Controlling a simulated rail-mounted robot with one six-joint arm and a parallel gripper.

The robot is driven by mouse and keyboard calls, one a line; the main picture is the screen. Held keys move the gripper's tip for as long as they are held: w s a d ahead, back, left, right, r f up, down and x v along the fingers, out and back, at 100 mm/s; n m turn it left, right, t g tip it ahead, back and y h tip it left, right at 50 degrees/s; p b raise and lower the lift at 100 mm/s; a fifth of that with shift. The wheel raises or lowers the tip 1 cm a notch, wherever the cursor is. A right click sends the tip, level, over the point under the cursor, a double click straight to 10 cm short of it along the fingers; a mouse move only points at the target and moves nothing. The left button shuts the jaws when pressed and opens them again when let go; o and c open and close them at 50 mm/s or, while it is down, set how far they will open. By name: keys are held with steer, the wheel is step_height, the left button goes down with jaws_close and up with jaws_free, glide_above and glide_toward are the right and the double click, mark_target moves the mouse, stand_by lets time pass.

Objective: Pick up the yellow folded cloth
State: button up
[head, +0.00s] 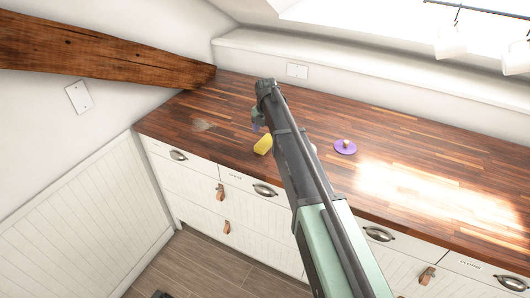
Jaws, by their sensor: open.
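The yellow folded cloth (263,145) lies on the wooden worktop near its front edge, just left of my arm in the head view. It is small, and my arm passes close to its right side. My gripper (257,126) hangs from the far end of my arm, just above and behind the cloth in the picture. It is open. The fingertips are small and partly hidden by the arm, and I cannot tell whether they touch the cloth.
A purple lid-like disc with a knob (345,148) lies on the worktop (400,150) right of my arm. A pale object behind the arm is mostly hidden. A wooden beam (110,60) slopes in at upper left. White drawers (200,190) stand below.

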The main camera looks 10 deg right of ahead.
mark_target(265, 141)
steer(key=f+b, duration=0.2)
steer(key=f, duration=0.1)
steer(key=f+b, duration=0.3)
steer(key=shift+w+a+f, duration=0.1)
steer(key=shift+a+f, duration=0.05)
steer(key=shift+a, duration=0.05)
steer(key=shift+r, duration=0.25)
steer(key=c, duration=1)
steer(key=shift+r, duration=0.1)
step_height(265, 141, up, 20)
steer(key=p, duration=2)
